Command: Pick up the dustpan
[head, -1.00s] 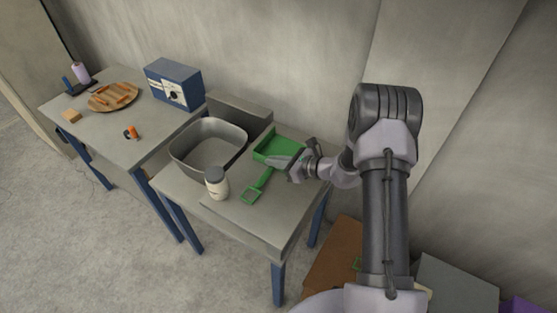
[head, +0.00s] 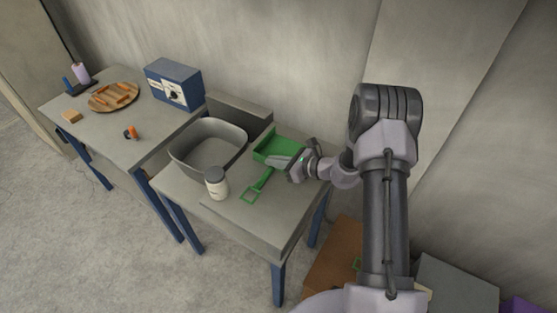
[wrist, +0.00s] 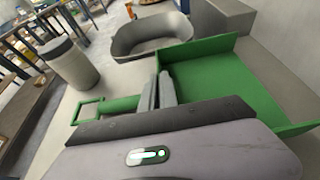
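The green dustpan (head: 278,146) lies on the near table, its handle (head: 258,187) pointing toward the front left. In the wrist view, the pan (wrist: 222,82) is to the right and its handle (wrist: 122,104) to the left. My gripper (head: 277,162) is at the pan's side near the handle. In the wrist view, its two fingers (wrist: 158,86) stand close together, with a sliver of green between them where the handle meets the pan. They look shut on the dustpan there. The exact contact is partly hidden.
A grey basin (head: 208,147) and a white jar with a dark lid (head: 216,184) stand left of the dustpan. A grey block (head: 240,112) is behind it. Another table holds a blue box (head: 174,84) and a round wooden tray (head: 100,104). The near table's front is clear.

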